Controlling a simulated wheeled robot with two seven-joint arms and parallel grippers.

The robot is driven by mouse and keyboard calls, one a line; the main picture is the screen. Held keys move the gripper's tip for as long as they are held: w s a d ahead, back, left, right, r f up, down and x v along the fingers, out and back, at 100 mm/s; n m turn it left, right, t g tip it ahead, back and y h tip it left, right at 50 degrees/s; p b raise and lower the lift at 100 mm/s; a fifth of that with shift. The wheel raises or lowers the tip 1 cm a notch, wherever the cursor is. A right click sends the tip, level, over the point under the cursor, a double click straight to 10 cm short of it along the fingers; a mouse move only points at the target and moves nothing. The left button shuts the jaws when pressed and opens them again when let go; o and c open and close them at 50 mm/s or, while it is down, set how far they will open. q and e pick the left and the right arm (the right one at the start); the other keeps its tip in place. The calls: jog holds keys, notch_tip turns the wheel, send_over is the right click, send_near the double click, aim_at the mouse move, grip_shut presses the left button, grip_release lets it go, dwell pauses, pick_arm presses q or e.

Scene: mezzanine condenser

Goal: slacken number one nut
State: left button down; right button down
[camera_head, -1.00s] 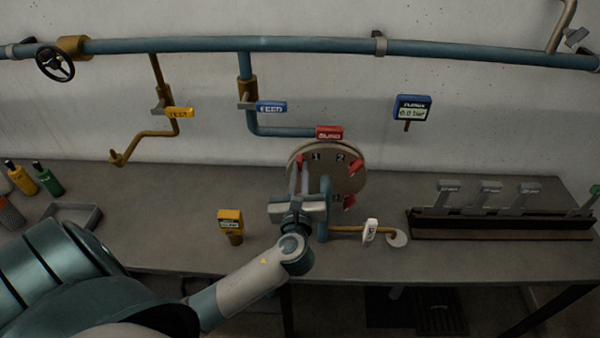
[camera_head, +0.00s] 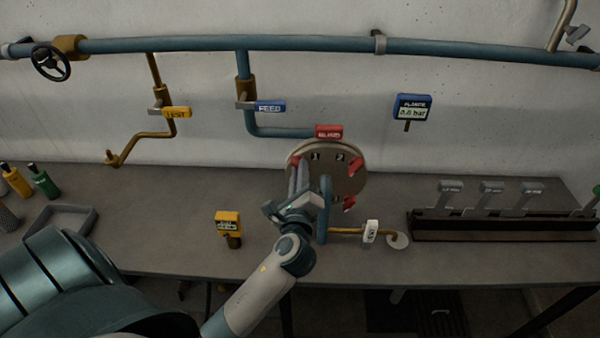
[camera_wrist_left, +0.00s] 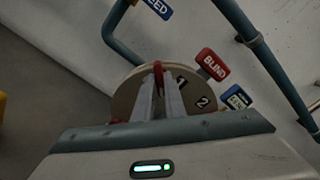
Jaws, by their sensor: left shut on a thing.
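A round tan flange plate (camera_head: 330,176) with number labels stands upright above the bench, with red nuts around its rim. The number one nut (camera_wrist_left: 158,70) is red and sits beside the label "1", mostly covered by my fingers. My left gripper (camera_wrist_left: 159,86) is shut on this nut, its two pale fingers on either side of it. In the head view the left gripper (camera_head: 297,172) reaches the plate's left side, rolled over at an angle. The number two nut (camera_head: 356,164) and a lower red nut (camera_head: 349,202) stand apart from it. My right gripper is not in view.
A red BLIND tag (camera_head: 329,131) sits just above the plate. A blue pipe (camera_head: 325,205) stands close right of my gripper. A yellow meter (camera_head: 229,224) stands on the bench (camera_head: 170,215) to the left. A rack (camera_head: 500,225) is at right.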

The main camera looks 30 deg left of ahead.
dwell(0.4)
pick_arm(q)
jog(key=c, duration=1.8)
grip_release()
jog(key=shift+s+d, duration=0.1)
jog(key=shift+s, duration=0.05)
jog(key=shift+b+v, duration=3.15)
jog(key=shift+v, duration=5.45)
jog(key=shift+s, duration=0.1)
